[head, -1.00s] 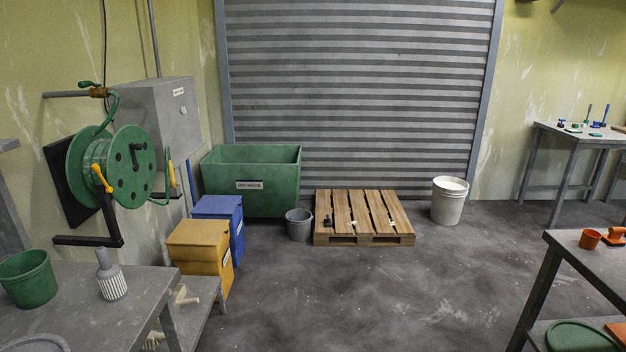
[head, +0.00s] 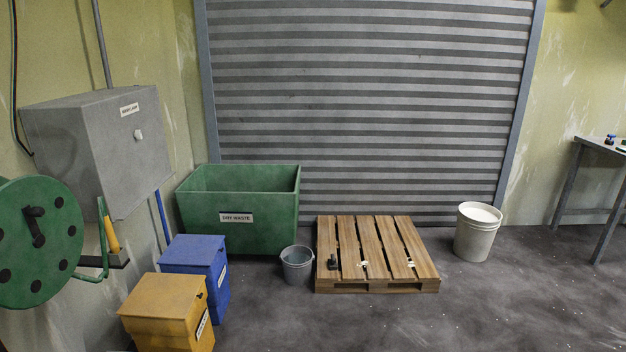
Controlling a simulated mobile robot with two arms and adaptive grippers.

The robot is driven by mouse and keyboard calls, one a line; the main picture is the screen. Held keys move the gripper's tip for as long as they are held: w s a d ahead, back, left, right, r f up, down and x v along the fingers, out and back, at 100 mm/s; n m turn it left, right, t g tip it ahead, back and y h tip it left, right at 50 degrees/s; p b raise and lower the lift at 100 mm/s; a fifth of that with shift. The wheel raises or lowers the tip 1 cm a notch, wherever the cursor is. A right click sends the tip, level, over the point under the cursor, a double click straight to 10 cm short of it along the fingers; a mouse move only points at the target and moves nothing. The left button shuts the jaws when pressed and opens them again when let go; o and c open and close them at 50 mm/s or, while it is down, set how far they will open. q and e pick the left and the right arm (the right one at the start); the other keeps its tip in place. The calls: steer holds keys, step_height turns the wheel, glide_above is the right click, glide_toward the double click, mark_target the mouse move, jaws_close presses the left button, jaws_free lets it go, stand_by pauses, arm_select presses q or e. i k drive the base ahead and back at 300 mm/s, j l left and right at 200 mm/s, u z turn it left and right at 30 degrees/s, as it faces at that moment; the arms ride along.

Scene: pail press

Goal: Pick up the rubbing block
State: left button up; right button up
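I cannot make out a rubbing block for certain. A small dark object (head: 332,262) lies on the left part of the wooden pallet (head: 378,287), too small to identify. A few small pale bits also lie on the pallet. Small items, one of them blue (head: 610,139), sit on a grey table (head: 592,143) cut off at the right edge. Neither of my grippers is in view.
A green waste bin (head: 238,238), blue box (head: 195,254), yellow box (head: 168,307) and grey bucket (head: 297,264) stand left of the pallet. A white pail (head: 476,233) stands right of it. A hose reel (head: 38,240) is at the left. The floor ahead right is clear.

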mark_target(333, 265)
steer(key=i, duration=3.45)
